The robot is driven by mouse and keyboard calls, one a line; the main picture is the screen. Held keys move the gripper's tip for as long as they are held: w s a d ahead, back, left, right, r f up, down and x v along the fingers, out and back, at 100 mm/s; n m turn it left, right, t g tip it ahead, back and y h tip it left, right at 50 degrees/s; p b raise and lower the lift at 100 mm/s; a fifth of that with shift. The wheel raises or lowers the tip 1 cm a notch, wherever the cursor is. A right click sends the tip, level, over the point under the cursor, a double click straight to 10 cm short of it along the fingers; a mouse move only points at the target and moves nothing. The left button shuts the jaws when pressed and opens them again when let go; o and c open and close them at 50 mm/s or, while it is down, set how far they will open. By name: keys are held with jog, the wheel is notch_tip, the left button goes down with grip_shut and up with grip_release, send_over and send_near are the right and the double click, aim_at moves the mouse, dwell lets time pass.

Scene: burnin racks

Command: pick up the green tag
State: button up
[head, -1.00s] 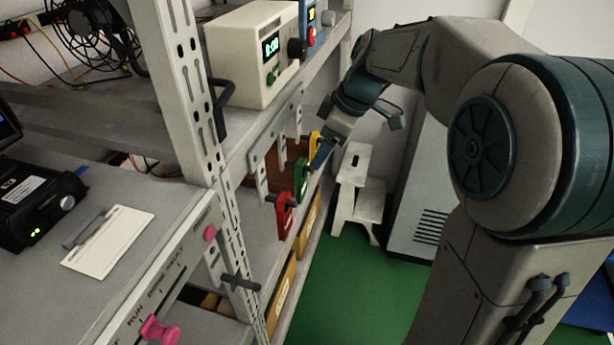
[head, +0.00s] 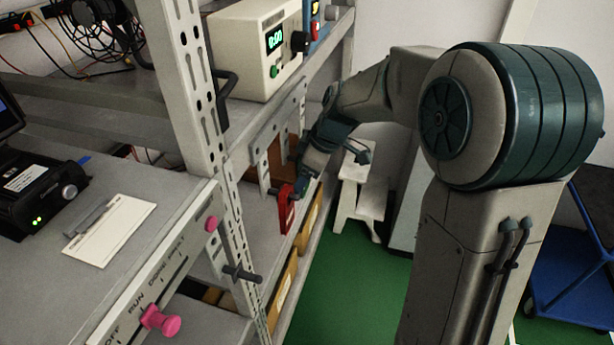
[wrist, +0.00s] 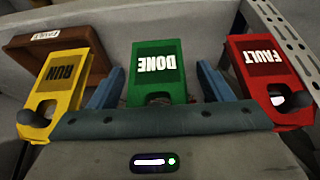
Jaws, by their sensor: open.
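The green tag (wrist: 158,62), marked DONE, hangs in the middle of the wrist view, upside down there. My gripper (wrist: 160,70) is open, with one blue finger on each side of the green tag; I cannot tell whether either touches it. A yellow tag (wrist: 67,68) marked RUN hangs to the left and a red tag (wrist: 262,62) marked FAULT to the right. In the head view my gripper (head: 300,190) is at the rack just behind the red tag (head: 286,212). It hides the green and yellow tags there.
A brown bin (wrist: 45,38) sits behind the yellow tag. The rack post (head: 192,90) and an instrument (head: 245,55) with a green display stand near the arm. A white step stool (head: 358,205) is beyond it. Green floor (head: 345,290) is open in front of the rack.

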jog(key=shift+c, duration=0.3)
jog(key=c, duration=1)
jog(key=shift+r, duration=0.1)
jog(key=shift+r, duration=0.6)
jog(key=shift+s+d+r+b, duration=0.2)
jog(key=shift+s+d, duration=0.95)
jog(key=shift+d, duration=1.65)
jog(key=shift+s+d+r+b, duration=0.2)
jog(key=shift+s+d, duration=0.9)
jog(key=shift+d, duration=1.65)
jog(key=shift+s+d+r, duration=0.25)
jog(key=shift+s+d, duration=0.9)
jog(key=shift+d, duration=1.65)
